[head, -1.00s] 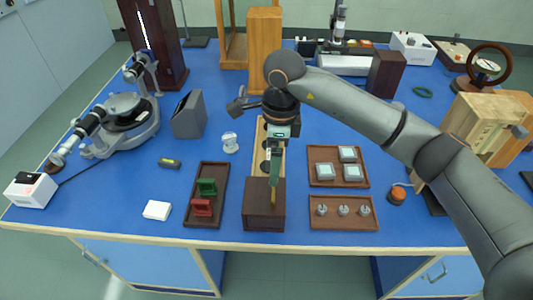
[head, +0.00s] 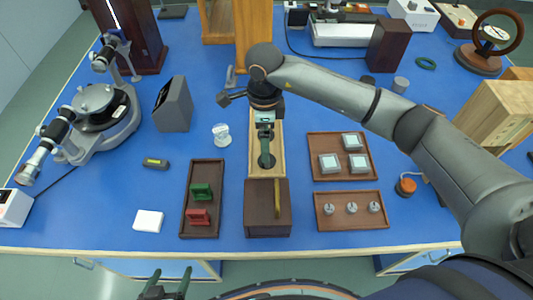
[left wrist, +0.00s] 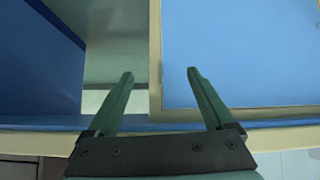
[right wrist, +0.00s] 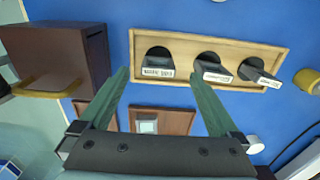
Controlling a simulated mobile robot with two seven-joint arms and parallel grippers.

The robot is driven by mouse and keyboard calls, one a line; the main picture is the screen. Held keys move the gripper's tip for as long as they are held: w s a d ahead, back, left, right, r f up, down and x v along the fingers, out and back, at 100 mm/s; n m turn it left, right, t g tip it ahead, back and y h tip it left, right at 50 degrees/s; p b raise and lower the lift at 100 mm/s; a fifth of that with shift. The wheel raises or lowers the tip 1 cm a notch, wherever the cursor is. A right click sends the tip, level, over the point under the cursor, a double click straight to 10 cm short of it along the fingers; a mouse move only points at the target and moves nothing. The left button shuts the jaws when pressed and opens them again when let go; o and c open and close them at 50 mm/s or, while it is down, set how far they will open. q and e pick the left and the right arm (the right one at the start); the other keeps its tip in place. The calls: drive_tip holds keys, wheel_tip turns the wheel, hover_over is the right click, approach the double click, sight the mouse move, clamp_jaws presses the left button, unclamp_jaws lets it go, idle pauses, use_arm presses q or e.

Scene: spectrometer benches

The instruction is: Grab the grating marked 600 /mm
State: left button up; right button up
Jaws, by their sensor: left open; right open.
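The pale wooden rack (head: 250,160) runs away from me behind a dark wooden box (head: 254,215). In the right wrist view the rack (right wrist: 285,62) has three round wells. Each holds a dark grating with a white label: one nearest the box (right wrist: 158,71), one in the middle (right wrist: 215,75), one at the far end (right wrist: 266,80). I cannot read the label print. My right gripper (head: 266,158) is open above the rack; in its wrist view the nearest grating shows between its fingertips, apart from them. My left gripper (head: 167,284) is open and empty near the table's front edge.
The dark box carries a brass-coloured strip (head: 277,198). A tray (head: 190,226) with green and red holders stands left of it. Trays with square pieces (head: 317,143) and small metal parts (head: 335,220) stand right. The spectrometer (head: 98,105) is at left.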

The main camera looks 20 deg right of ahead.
wheel_tip(320, 180, down, 6)
drive_tip(key=shift+s+d+r+p, duration=0.15)
drive_tip(key=shift+r+p, duration=0.05)
drive_tip(key=shift+p, duration=0.3)
drive_tip(key=shift+c, duration=0.2)
drive_tip(key=c, duration=1.5)
drive_tip(key=shift+o, duration=0.2)
drive_tip(key=shift+r, duration=0.1)
